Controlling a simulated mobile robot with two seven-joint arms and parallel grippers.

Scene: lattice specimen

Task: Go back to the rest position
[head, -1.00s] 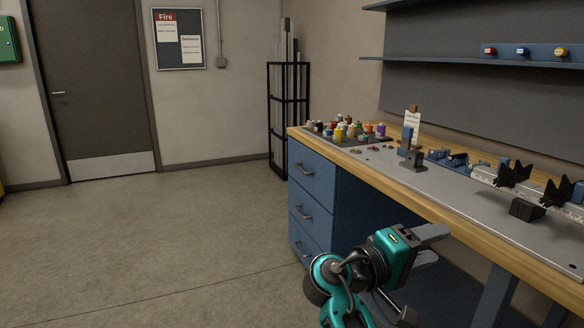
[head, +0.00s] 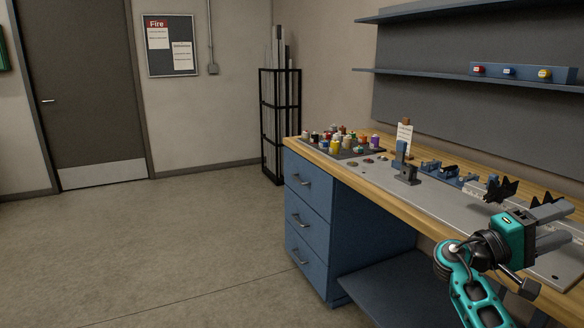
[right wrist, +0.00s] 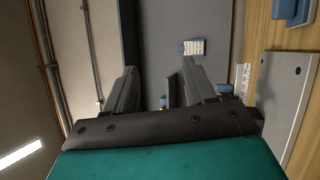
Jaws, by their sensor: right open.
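My right gripper (head: 562,226) is at the lower right of the head view, over the front part of the workbench. Its two grey fingers point right and stand apart with nothing between them. In the right wrist view the fingers (right wrist: 160,92) are also spread and empty. My left gripper does not show in the head view. The workbench (head: 460,205) has a wooden top with a grey metal plate and a blue drawer unit (head: 308,222) at its left end.
Several coloured spools (head: 335,146) sit on a tray at the bench's far left end. A dark-grey bracket (head: 407,174) and black V-shaped holders (head: 500,190) stand on the plate. A shelf (head: 440,72) hangs behind. The floor (head: 150,250) at left is clear.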

